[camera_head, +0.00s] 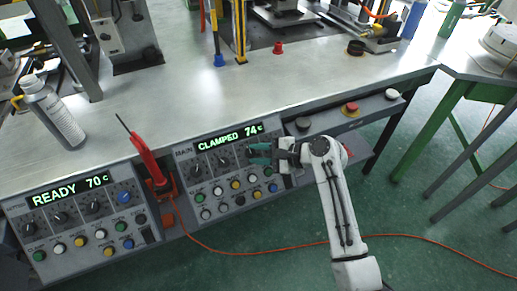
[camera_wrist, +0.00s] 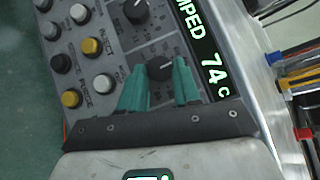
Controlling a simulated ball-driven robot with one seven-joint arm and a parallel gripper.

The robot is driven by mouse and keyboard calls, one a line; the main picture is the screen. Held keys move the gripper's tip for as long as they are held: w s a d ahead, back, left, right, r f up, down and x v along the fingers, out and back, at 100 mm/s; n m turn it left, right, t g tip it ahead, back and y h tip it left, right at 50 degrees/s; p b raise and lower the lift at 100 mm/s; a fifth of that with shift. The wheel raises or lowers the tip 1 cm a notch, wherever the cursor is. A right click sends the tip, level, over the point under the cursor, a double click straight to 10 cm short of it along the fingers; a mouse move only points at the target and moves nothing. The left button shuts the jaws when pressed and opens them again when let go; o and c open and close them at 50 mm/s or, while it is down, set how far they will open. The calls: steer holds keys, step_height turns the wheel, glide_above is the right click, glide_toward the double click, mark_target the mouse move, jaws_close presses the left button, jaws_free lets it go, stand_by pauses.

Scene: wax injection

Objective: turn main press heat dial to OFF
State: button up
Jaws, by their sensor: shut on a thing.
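The right-hand control panel (camera_head: 213,178) has a green display reading "CLAMPED 74 C" (camera_head: 230,137). A row of black dials sits below the display. My gripper (camera_head: 258,154) is at the right end of that row, its green fingers pointing left in the head view. In the wrist view the green fingers of my gripper (camera_wrist: 160,82) are shut around a black dial (camera_wrist: 160,66) near the "74 C" end of the display. Its marker and its labels are too small to read. Another black dial (camera_wrist: 136,11) stands beyond it, apart from the fingers.
Coloured push buttons (camera_wrist: 90,46) lie beside the dials. A left panel (camera_head: 75,217) reads "READY 70 C". A red-handled tool (camera_head: 146,158) stands between the panels. A red emergency button (camera_head: 350,108) is to the right. An orange cable (camera_head: 290,249) crosses the green floor.

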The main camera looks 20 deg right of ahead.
mark_target(250, 152)
steer(key=n+g+p, duration=0.2)
steer(key=n+p, duration=0.1)
steer(key=r+n+g+p, duration=0.1)
steer(key=n, duration=0.1)
steer(key=shift+w+r+g+h, duration=0.1)
steer(key=shift+w+g+h, duration=0.2)
steer(key=shift+g+h, duration=0.1)
steer(key=n+p, duration=0.1)
steer(key=n+g+h+p, duration=0.1)
steer(key=n, duration=0.1)
steer(key=n+g+h+p, duration=0.1)
steer(key=p, duration=0.1)
steer(key=shift+w+a+r+n, duration=0.2)
steer(key=shift+a+n, duration=0.05)
steer(key=shift+n, duration=0.15)
steer(key=n+g+h+p, duration=0.1)
steer(key=n+h, duration=0.1)
steer(key=a+n+g+h+p, duration=0.1)
steer(key=n+h, duration=0.1)
steer(key=shift+w+n, duration=0.15)
steer(key=shift+n, duration=0.15)
steer(key=n+h, duration=0.2)
steer(key=n+h+p, duration=0.1)
steer(key=n+h, duration=0.1)
steer(key=shift+a, duration=0.35)
steer(key=o, duration=1.1)
steer(key=shift+c, duration=0.2)
steer(key=v, duration=1)
steer(key=shift+a+r, duration=0.15)
steer(key=shift+r, duration=0.25)
